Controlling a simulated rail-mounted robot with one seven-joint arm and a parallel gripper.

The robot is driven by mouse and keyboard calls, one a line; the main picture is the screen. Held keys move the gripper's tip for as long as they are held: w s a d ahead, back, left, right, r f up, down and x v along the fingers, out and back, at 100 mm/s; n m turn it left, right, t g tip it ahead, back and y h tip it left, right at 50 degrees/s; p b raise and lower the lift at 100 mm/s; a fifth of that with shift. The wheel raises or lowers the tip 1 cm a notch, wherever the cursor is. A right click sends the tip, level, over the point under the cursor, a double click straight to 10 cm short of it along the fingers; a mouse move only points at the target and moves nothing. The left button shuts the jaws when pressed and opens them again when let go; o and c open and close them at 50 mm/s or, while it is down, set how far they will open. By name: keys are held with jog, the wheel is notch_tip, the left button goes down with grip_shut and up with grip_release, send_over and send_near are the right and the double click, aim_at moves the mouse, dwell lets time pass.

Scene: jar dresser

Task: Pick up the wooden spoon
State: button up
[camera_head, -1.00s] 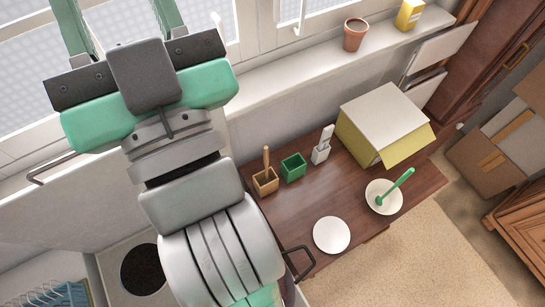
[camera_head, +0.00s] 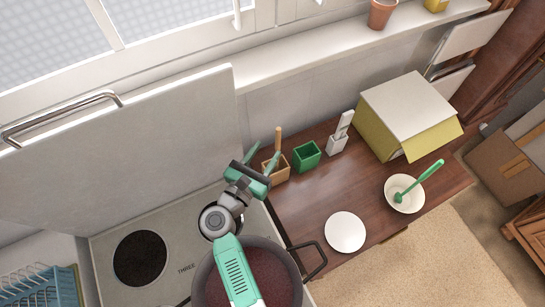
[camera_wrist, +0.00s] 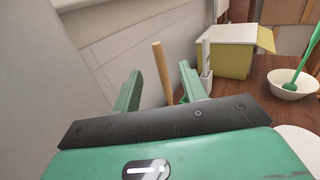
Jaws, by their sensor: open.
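The wooden spoon (camera_head: 278,138) stands upright in a small wooden holder (camera_head: 280,173) on the dresser top; only its handle shows. In the wrist view the wooden handle (camera_wrist: 161,68) rises between my two fingers. My gripper (camera_head: 263,157) has green fingers and is open, just left of the holder in the head view. The wrist view shows the gap between its fingers (camera_wrist: 158,82), with nothing gripped. I cannot tell whether the handle is between the fingertips or just beyond them. The holder is hidden in the wrist view.
A green holder (camera_head: 307,155) and a white holder with a white utensil (camera_head: 338,143) stand right of the spoon. Further right are a yellow-and-white box (camera_head: 408,112) and a bowl (camera_head: 412,202) with a green spoon. A white plate (camera_head: 345,232) lies in front. A pot (camera_head: 205,285) stands on the stove.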

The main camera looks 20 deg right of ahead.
aim_at(276, 135)
jog(key=shift+x, duration=1.35)
jog(key=x, duration=0.5)
jog(key=shift+w+p, duration=0.1)
jog(key=shift+p, duration=0.25)
jog(key=shift+c, duration=0.4)
jog(key=shift+r, duration=0.1)
grip_shut()
